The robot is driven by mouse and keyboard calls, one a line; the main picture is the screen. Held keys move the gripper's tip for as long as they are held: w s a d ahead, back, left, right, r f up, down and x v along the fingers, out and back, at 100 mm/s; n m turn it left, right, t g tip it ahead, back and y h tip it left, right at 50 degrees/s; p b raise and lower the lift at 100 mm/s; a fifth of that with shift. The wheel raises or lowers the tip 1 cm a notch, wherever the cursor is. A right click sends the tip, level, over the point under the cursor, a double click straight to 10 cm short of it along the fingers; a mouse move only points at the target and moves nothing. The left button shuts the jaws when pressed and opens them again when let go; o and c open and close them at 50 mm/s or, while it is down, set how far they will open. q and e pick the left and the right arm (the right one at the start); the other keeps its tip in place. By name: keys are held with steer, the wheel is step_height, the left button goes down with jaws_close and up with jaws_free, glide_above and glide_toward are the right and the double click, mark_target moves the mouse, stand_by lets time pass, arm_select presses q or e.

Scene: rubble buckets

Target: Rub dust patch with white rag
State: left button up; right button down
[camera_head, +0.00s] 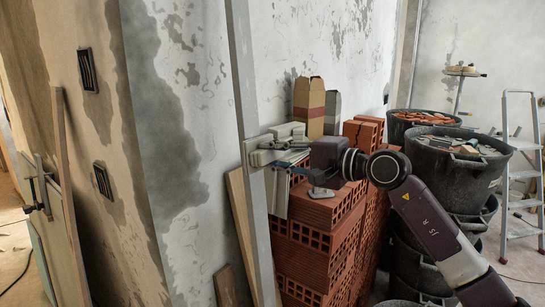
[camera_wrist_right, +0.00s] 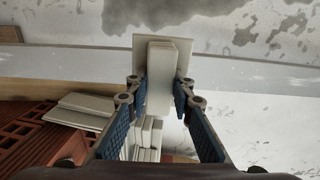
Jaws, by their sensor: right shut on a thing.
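My right gripper (camera_head: 262,153) reaches in from the right, over the brick stack and close to a pale vertical strip on the wall. A large dark grey patch, likely the dust patch (camera_head: 168,130), spreads down the wall left of the gripper. Its lower edge shows in the wrist view (camera_wrist_right: 150,10), apart from the rag. My left gripper is not in view.
Hollow red bricks (camera_head: 310,240) are stacked below my right arm, with paper bags (camera_head: 308,105) behind. Black rubble buckets (camera_head: 455,175) and a stepladder (camera_head: 518,150) stand to the right. Boards (camera_head: 240,225) lean on the wall below the gripper.

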steer(key=shift+w+a, duration=0.3)
steer(key=shift+a, duration=0.1)
stand_by(0.4)
step_height(320, 180, down, 4)
steer(key=b, duration=0.4)
steer(key=shift+s+d+f, duration=0.1)
steer(key=shift+d, duration=0.05)
steer(key=shift+a+r+p, duration=0.15)
steer(key=shift+r+p, duration=0.25)
steer(key=shift+r, duration=0.7)
steer(key=shift+a+r+p, duration=0.1)
steer(key=shift+r+p, duration=0.3)
steer(key=shift+r, duration=0.65)
steer(key=shift+f, duration=0.1)
